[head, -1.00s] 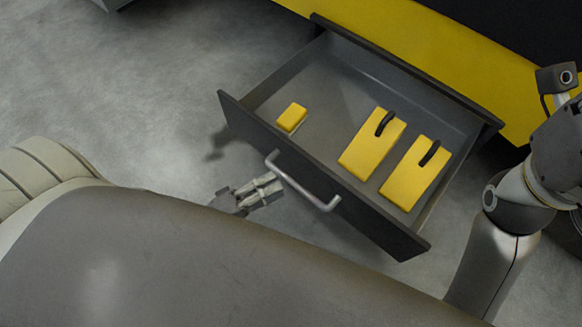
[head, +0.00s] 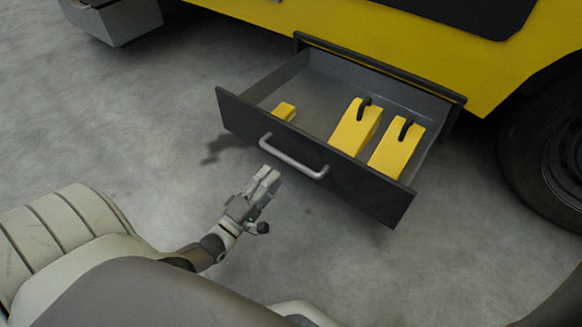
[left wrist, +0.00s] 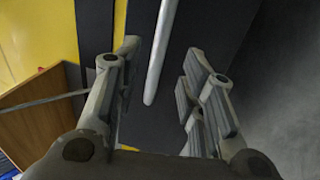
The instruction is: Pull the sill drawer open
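The sill drawer, with a dark front panel (head: 240,118), is pulled out from the yellow vehicle (head: 430,55). Its grey bar handle (head: 292,160) is on the front. Inside lie two yellow wedges (head: 353,128) (head: 396,148) with black loops and a small yellow block (head: 284,111). My left gripper (head: 269,181) is just in front of the handle and looks apart from it. In the left wrist view its fingers (left wrist: 160,68) are spread and empty, with the handle (left wrist: 160,52) showing beyond the gap between them. My right gripper is out of view.
A wheel (head: 552,150) is at the right. A grey box-like step (head: 115,20) juts out at the top left. The concrete floor (head: 110,130) around the drawer is clear. A brown panel (left wrist: 38,105) shows at the left in the left wrist view.

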